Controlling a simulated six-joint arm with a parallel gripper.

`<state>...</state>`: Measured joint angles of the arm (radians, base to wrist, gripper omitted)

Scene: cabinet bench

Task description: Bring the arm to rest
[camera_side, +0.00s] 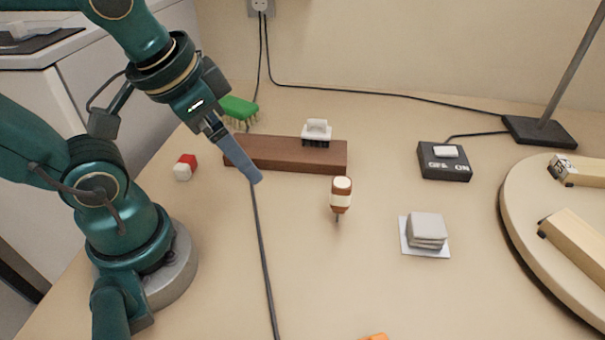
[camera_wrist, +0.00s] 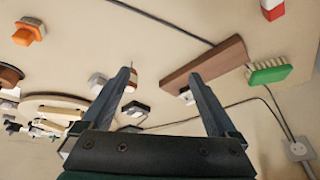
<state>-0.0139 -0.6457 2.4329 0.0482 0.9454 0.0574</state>
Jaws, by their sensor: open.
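My gripper (camera_side: 255,178) is in the air over the bench, left of the middle in the side view, its fingers pointing down and to the right. In the wrist view the two fingers of my gripper (camera_wrist: 163,85) stand wide apart with nothing held between them. In the side view the fingers overlap the near edge of a brown wooden block (camera_side: 285,153); I cannot tell how high above it they are. The block also shows beyond the right finger in the wrist view (camera_wrist: 215,62).
A round board (camera_side: 520,225) is at right. A cable (camera_side: 261,240) crosses the bench.

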